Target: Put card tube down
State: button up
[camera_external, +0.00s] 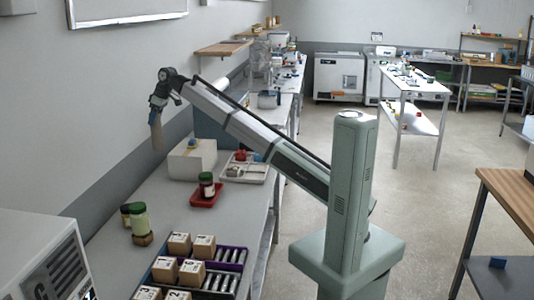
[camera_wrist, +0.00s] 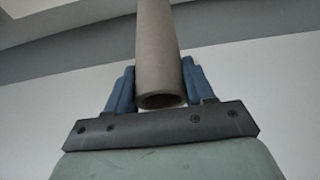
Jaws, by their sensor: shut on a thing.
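The card tube (camera_external: 156,134) is a plain grey-brown hollow cylinder. My gripper (camera_external: 157,104) is shut on it near its upper end, and the tube hangs close to upright beneath. It is in the air in front of the left wall, above the bench. In the wrist view, the tube (camera_wrist: 157,30) runs up between the two blue fingers of my gripper (camera_wrist: 159,75), with its open round end towards the camera. Its far end is out of the wrist view.
The grey bench (camera_external: 165,200) bears a pale box (camera_external: 190,165), a red tray (camera_external: 204,199) with a dark jar (camera_external: 207,182), a white tray (camera_external: 256,172), green-topped jars (camera_external: 138,218), and crates with several cardboard boxes (camera_external: 193,272). Bare bench lies between the jars and red tray.

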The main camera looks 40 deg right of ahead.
notch_tip(320, 180, down, 18)
dwell(0.8)
jog(key=shift+f, duration=0.1)
jog(key=o, duration=1.3)
jog(key=v, duration=1.2)
